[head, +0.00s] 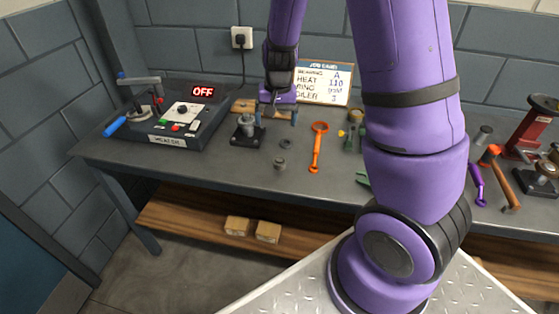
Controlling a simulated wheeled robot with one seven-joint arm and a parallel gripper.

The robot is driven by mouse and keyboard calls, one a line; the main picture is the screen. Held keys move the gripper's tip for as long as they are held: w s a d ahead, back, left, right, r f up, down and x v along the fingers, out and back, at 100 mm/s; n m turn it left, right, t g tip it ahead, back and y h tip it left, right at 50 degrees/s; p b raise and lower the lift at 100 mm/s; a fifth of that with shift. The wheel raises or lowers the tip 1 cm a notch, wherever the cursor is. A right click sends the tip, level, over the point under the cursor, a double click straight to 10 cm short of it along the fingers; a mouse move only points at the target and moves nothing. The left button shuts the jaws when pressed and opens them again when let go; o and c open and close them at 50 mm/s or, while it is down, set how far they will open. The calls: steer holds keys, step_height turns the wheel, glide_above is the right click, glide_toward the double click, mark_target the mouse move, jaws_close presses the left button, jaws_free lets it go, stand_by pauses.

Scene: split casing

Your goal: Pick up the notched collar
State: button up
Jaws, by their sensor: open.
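A small grey ring-shaped part (280,163) sits near the front edge of the bench. It may be the notched collar, but its notch is too small to make out. A flatter dark ring (286,143) lies just behind it. My gripper (277,112) points down over the rear of the bench, behind both rings and apart from them. It is open, and I see nothing held in it. The fingertips are small and partly blend into the things behind.
A heater (180,118) reading OFF stands at left. A black-based fixture with a grey cylinder (247,130) stands left of the rings, an orange wrench (317,146) right. A job card (324,82) is behind. My arm hides part of the bench; a red press (530,128) stands far right.

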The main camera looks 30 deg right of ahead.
glide_above(280, 159)
step_height(280, 159, down, 5)
steer(key=shift+m, duration=0.3)
steer(key=shift+w+f, duration=0.1)
steer(key=shift+f, duration=4.95)
steer(key=shift+f, duration=0.25)
steer(key=shift+c, duration=0.5)
steer(key=c, duration=0.9)
